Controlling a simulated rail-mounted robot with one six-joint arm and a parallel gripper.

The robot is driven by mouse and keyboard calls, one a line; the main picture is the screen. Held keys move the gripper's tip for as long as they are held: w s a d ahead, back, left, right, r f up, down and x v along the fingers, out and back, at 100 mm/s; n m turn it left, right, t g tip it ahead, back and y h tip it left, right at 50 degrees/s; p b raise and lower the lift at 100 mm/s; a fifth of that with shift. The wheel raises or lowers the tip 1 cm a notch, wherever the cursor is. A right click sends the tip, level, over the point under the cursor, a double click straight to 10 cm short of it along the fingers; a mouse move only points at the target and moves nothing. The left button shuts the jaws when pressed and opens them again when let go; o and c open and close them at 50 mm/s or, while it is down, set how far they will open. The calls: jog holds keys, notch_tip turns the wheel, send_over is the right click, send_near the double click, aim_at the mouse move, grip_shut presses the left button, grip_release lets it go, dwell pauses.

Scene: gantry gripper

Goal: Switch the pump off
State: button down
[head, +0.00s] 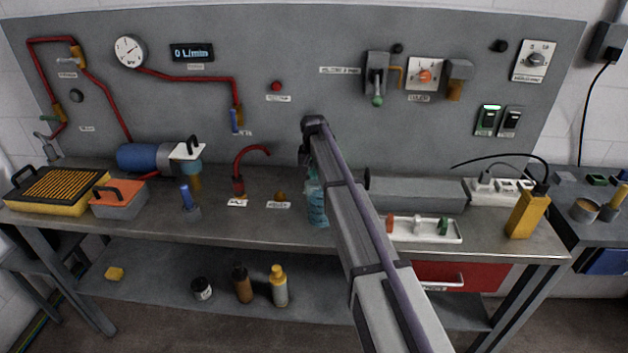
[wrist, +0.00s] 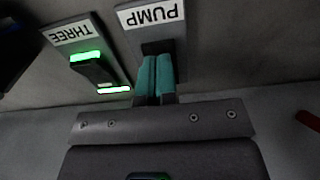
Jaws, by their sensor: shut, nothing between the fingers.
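In the wrist view the picture is upside down. The pump switch (wrist: 158,46) is a dark fitting on a grey plate below the label "PUMP". My gripper (wrist: 157,60) has two teal fingers pressed together, with nothing between them. Its tips lie in front of the pump switch and cover most of it, so its rocker position is hidden; no light shows on it. I cannot tell whether the tips touch it. In the head view, my arm's end is near the middle of the panel, and the gripper and the pump switch cannot be made out.
Left of the pump switch in the wrist view is a switch labelled "THREE" (wrist: 95,68), lit green. In the head view, the flow display (head: 192,52) reads 0 L/min. A red button (head: 276,86) and a red spout (head: 240,172) are left of my arm.

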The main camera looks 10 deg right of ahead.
notch_tip(320, 180, up, 7)
jog(key=p, duration=0.6)
jog(key=shift+f, duration=0.2)
